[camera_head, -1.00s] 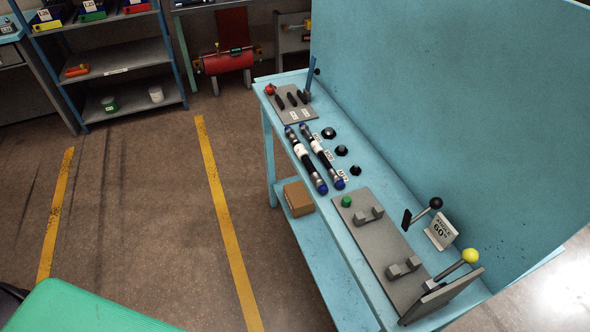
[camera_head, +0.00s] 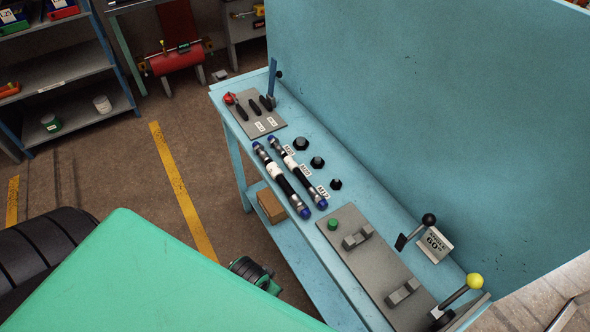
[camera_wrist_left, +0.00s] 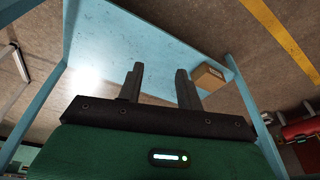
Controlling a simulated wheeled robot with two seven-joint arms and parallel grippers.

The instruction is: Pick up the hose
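Two black hoses with blue end caps and a white middle band lie side by side on the light blue workbench (camera_head: 216,98): the left hose (camera_head: 286,187) and the right hose (camera_head: 305,183). Nothing holds either one. My left gripper (camera_wrist_left: 159,72) shows in the left wrist view with its two dark fingers apart and nothing between them. Below the fingers are the bench's lower shelf and the floor; no hose shows there. Neither gripper shows in the head view.
Beside the hoses are several black hex nuts (camera_head: 317,162) with labels. A tall blue panel (camera_head: 430,110) closes the right side. A cardboard box (camera_head: 271,206) is on the lower shelf.

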